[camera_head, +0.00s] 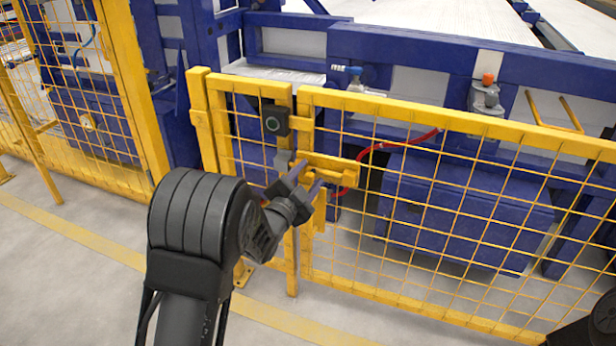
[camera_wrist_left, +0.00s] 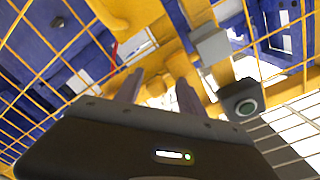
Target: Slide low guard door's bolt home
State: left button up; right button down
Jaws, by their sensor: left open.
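The low guard door (camera_head: 460,122) is a yellow frame with wire mesh and looks closed against the short fixed panel (camera_head: 250,88) on its left. Its yellow bolt assembly (camera_head: 342,172) sits near the door's left upright, and the yellow bolt part also shows in the left wrist view (camera_wrist_left: 178,64). My left gripper (camera_head: 308,177) is open at the bolt, with its fingers to either side of the bolt's handle area. In the left wrist view, the fingers (camera_wrist_left: 158,92) point at the yellow bolt part. I cannot tell whether they touch it. My right gripper is not in view.
A black box with a round button (camera_head: 274,121) is on the post just above my left gripper; a grey block (camera_head: 283,157) sits below it. A red hose (camera_head: 385,145) and blue machinery (camera_head: 470,200) are behind the mesh. Grey floor (camera_head: 60,270) lies in front.

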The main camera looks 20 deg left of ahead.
pick_arm(q)
jog(key=s+p, duration=0.1)
jog(key=s, duration=0.6)
jog(key=shift+s+a, duration=0.4)
jog(key=shift+a, duration=0.05)
